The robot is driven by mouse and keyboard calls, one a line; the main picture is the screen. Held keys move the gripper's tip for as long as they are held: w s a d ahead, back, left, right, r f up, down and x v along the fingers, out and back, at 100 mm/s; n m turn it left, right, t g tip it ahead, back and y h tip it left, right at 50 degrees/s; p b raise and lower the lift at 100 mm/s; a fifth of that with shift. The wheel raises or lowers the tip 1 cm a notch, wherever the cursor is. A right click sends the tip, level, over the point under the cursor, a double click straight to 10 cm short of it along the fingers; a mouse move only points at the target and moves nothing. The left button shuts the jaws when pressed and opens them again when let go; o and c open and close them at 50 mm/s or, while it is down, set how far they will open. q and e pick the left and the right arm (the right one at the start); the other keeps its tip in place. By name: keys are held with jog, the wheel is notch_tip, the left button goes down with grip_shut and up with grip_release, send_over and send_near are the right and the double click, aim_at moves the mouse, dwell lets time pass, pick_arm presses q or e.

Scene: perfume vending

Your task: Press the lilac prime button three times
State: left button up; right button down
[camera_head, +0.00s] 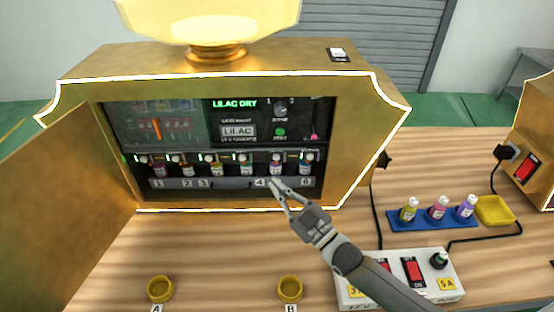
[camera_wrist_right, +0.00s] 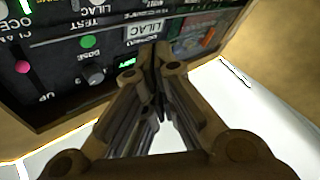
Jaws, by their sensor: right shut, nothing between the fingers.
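The gold machine (camera_head: 355,115) has a dark recessed control panel with a green "LILAC DRY" display (camera_head: 235,103). Below the display is a pale plate marked LILAC (camera_head: 238,130), which also shows upside down in the right wrist view (camera_wrist_right: 145,30). No lettering reading "prime" is legible, so I cannot tell for certain which control is the prime button. A round green button (camera_head: 280,132) and a grey knob (camera_head: 280,111) are to its right. My right gripper (camera_head: 275,184) is shut and empty, in front of the panel's lower part. In the right wrist view its fingertips (camera_wrist_right: 158,48) overlap the panel near the LILAC plate; contact is unclear.
A row of small numbered bottles (camera_head: 276,164) stands below the panel. The open gold door (camera_head: 60,215) is at left. A white switch box (camera_head: 400,275), a blue bottle rack (camera_head: 433,222) and a yellow tray (camera_head: 495,211) are at right. Two yellow cups (camera_head: 160,289) (camera_head: 290,289) sit in front.

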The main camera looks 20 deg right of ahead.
aim_at(276, 157)
jog(key=w+d+b, duration=0.2)
jog(key=w+b, duration=0.2)
jog(key=w, duration=0.3)
jog(key=shift+w, duration=0.2)
jog(key=shift+d, duration=0.1)
dwell(1.2)
jog(key=shift+w+d, duration=0.1)
jog(key=shift+w, duration=0.3)
jog(key=shift+w+d+b, duration=0.15)
jog(key=shift+w+b, duration=0.25)
jog(key=shift+b, duration=0.05)
dwell(0.5)
jog(key=shift+s, duration=0.1)
jog(key=shift+s+a+p, duration=0.3)
jog(key=shift+s+p, duration=0.35)
jog(key=shift+s, duration=0.1)
